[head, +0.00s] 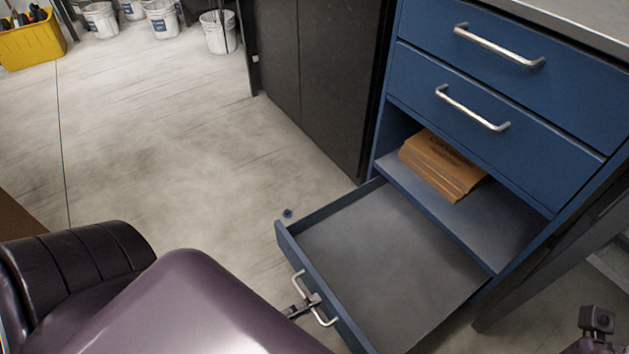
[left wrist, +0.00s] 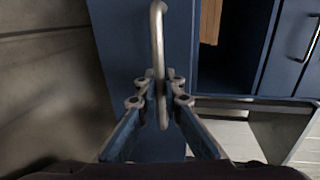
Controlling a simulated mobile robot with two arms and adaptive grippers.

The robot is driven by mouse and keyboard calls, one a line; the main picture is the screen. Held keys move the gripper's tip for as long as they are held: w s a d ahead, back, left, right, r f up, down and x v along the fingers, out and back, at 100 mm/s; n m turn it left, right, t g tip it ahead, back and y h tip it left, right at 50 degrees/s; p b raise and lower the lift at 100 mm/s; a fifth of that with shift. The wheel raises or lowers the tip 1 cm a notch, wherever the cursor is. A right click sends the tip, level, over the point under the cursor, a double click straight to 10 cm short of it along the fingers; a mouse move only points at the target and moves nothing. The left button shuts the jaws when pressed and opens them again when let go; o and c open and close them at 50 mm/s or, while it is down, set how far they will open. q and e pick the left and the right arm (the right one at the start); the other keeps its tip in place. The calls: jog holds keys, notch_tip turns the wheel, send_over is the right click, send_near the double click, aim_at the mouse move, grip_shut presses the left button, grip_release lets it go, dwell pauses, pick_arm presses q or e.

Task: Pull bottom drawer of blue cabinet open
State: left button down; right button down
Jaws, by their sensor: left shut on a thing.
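The blue cabinet (head: 390,70) stands at the right in the head view. Its bottom drawer (head: 375,265) is pulled well out and looks empty, with a grey floor inside. My left gripper (head: 313,300) is shut on the silver bar handle (head: 299,282) on the drawer's front. In the left wrist view the fingers (left wrist: 160,92) close around the handle (left wrist: 158,40), with the blue drawer front (left wrist: 115,60) behind it. Part of the left arm hides the area left of the handle in the head view. My right gripper's fingers do not show clearly; only a dark part of mine shows at the lower right.
Two upper drawers (head: 520,50) are shut. An open shelf above the bottom drawer holds a stack of brown envelopes or cardboard (head: 440,165). A dark cabinet (head: 315,75) stands left of it. White buckets (head: 218,33) and a yellow bin (head: 30,42) are far back. Floor is mostly clear.

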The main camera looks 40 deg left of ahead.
pick_arm(q)
jog(key=c, duration=2.1)
grip_release()
